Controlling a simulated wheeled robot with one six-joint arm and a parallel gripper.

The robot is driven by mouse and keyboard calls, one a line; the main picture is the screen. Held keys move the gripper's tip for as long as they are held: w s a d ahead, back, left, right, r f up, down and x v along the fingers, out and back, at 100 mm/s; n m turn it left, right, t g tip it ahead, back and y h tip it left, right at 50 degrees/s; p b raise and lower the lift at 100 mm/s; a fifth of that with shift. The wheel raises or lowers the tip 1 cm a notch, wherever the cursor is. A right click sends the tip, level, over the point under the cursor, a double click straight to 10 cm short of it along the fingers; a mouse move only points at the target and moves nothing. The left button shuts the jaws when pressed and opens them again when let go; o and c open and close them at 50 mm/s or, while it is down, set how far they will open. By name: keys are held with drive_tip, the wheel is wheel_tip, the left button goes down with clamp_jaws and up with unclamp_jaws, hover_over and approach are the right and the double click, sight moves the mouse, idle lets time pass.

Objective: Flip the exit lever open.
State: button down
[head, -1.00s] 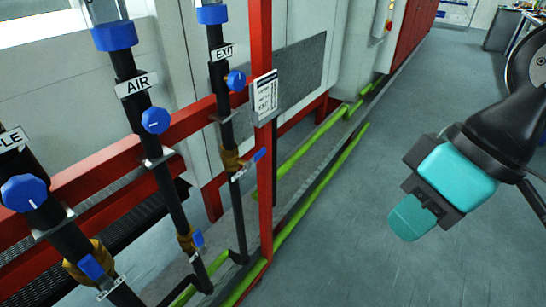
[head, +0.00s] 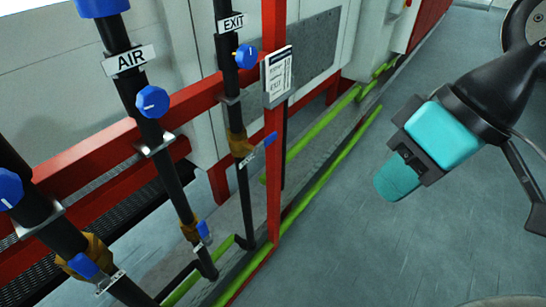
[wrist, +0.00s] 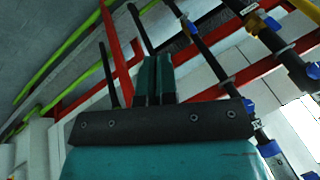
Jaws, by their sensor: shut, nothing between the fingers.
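The exit lever (head: 270,140) is a small blue handle on a brass valve (head: 239,144), low on the black pipe labelled EXIT (head: 232,22) in the head view. It sticks out up and to the right, at an angle to the pipe, and its tip overlaps the red post in the picture. My gripper (head: 397,182), teal with a black wrist, is at the right, over open floor and apart from the lever. Its fingers are shut and empty. The wrist view shows the shut fingers (wrist: 155,78) with pipes beyond; I cannot tell the exit lever there.
A red post (head: 273,180) with a label plate (head: 278,74) stands just right of the exit pipe. The AIR pipe (head: 172,185) and another pipe further left carry blue knobs and blue levers. Green pipes (head: 325,180) run low along the floor. The grey floor at right is clear.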

drive_tip(key=w+a+f+m+t+y+b, duration=0.3)
drive_tip(key=w+a+f+m+y+b, duration=0.5)
drive_tip(key=b, duration=0.9)
drive_tip(key=w+a+f+m+t+y+b, duration=0.3)
drive_tip(key=w+a+f+m+b, duration=0.25)
drive_tip(key=f+b, duration=0.9)
drive_tip(key=w+d+f+m+t+y+b, duration=0.5)
drive_tip(key=m+b, duration=1.3)
drive_tip(key=b, duration=1.3)
drive_tip(key=w+d+f+t, duration=0.1)
drive_tip(key=w+f+t, duration=0.2)
drive_tip(key=f+t, duration=0.1)
drive_tip(key=shift+w+m+t, duration=0.35)
drive_tip(key=shift+t, duration=0.25)
